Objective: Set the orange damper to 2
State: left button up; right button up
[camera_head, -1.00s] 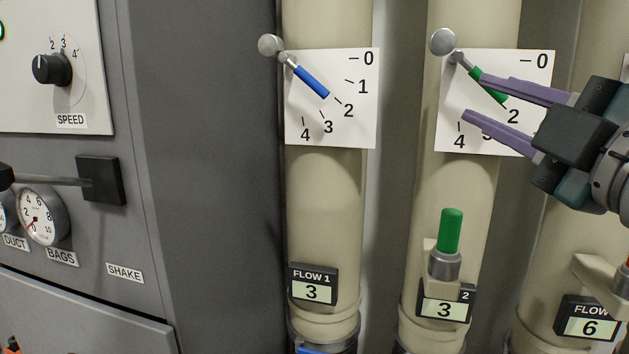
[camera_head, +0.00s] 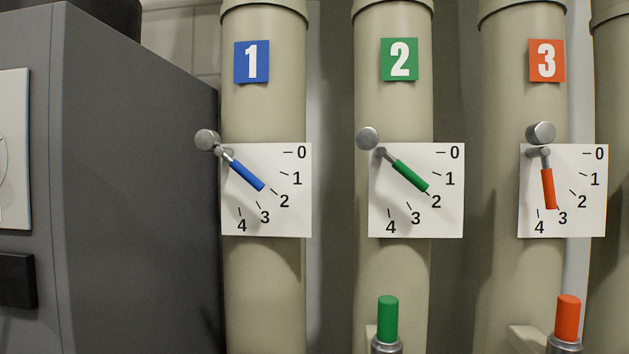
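The orange damper handle (camera_head: 548,188) sits on the right pipe, under the orange sign marked 3. It hangs steeply down, its tip between the 3 and 4 marks and close to the 3. Its white scale plate (camera_head: 588,220) carries marks from 0 to 4. The 2 mark lies to the right of the handle tip. Neither of my grippers is in view now.
The blue damper handle (camera_head: 248,176) and the green damper handle (camera_head: 410,176) both point near 2. A green knob (camera_head: 388,318) and an orange knob (camera_head: 568,318) stand below. A dark grey cabinet (camera_head: 135,180) fills the left.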

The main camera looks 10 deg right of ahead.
aim_at(544, 132)
jog(key=z, duration=1.3)
